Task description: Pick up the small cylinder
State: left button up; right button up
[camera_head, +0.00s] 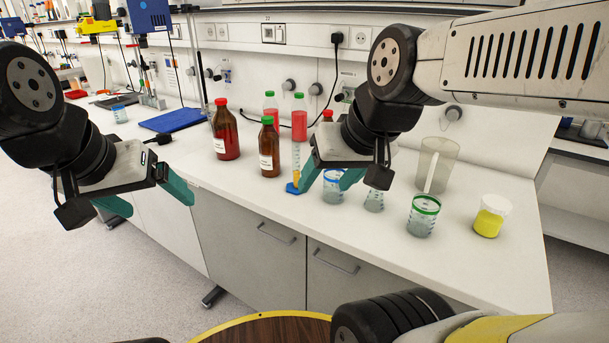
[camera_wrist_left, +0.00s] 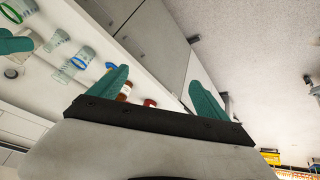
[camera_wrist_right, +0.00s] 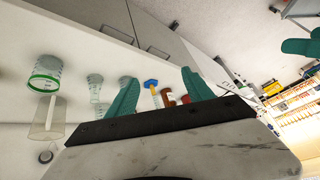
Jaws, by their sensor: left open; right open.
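A slim clear graduated cylinder (camera_head: 296,158) with a blue foot (camera_head: 292,188) and a yellow part low down stands near the bench's front edge; I take it as the small cylinder. In the right wrist view its blue foot (camera_wrist_right: 151,84) shows between the fingers, in the distance. My right gripper (camera_head: 331,179) is open and empty, with its left finger just right of the cylinder in the head view; the actual gap is unclear. My left gripper (camera_head: 146,197) is open and empty, in front of the bench's left part, far from the cylinder.
Brown bottles (camera_head: 226,130) (camera_head: 269,148) stand left of the cylinder. A blue-rimmed beaker (camera_head: 333,191), a flask (camera_head: 374,201), a green-rimmed beaker (camera_head: 422,216), a clear pitcher (camera_head: 436,163) and a yellow-filled jar (camera_head: 490,216) stand to the right. A wooden round top (camera_head: 270,332) is in the foreground.

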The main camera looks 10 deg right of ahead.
aim_at(292, 188)
jog(key=u, duration=1.35)
jog(key=k+l+u, duration=0.2)
jog(key=k+l, duration=0.2)
jog(key=k+l+u, duration=0.15)
jog(key=k, duration=0.45)
jog(key=l, duration=0.15)
